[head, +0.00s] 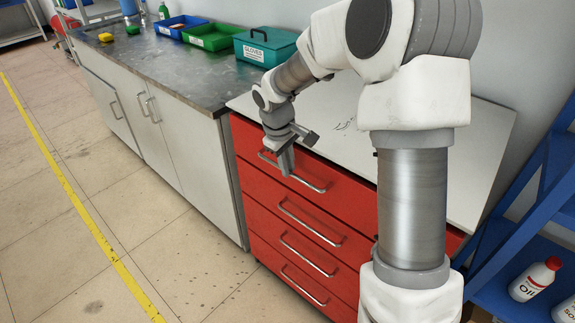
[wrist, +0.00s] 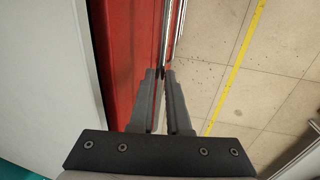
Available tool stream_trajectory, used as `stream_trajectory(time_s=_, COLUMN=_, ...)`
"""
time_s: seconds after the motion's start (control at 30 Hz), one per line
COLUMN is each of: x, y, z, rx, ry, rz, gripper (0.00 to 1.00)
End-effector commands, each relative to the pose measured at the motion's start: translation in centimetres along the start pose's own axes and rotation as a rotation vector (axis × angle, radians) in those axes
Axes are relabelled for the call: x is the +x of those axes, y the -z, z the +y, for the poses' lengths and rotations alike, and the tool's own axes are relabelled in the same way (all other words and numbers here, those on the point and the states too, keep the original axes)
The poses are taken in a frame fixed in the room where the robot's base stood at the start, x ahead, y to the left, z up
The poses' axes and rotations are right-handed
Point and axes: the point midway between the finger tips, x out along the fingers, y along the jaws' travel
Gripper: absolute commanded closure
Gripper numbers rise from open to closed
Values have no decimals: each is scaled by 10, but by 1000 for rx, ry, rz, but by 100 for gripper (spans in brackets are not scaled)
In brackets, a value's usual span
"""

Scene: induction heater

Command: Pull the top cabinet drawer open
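The red drawer cabinet (head: 345,246) has several stacked drawers, each with a horizontal silver bar handle. The top drawer (head: 250,143) looks flush with the ones below. Its handle (head: 307,184) is partly hidden by my gripper (head: 286,162), which points down at it. In the wrist view my gripper (wrist: 161,74) has its fingers close together, with the silver top handle (wrist: 173,32) running in between the tips along the red front (wrist: 115,50). The narrow gap looks filled by the bar, though the contact is small in view.
A pale worktop (head: 480,135) covers the cabinet. A grey counter (head: 170,70) with bins and a teal gloves box (head: 266,47) stands to the left. A blue shelf (head: 515,250) with bottles is at the right. The floor (head: 200,240) before the drawers is clear.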

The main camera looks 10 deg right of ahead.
Motion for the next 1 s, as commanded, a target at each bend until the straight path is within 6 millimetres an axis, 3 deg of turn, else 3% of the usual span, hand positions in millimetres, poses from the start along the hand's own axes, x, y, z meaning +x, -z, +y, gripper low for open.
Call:
stream_trajectory(time_s=0.07, x=0, y=0, z=0, rx=0, ry=0, rz=0, gripper=100)
stream_trajectory(time_s=1.0, x=0, y=0, z=0, rx=0, ry=0, rz=0, gripper=100)
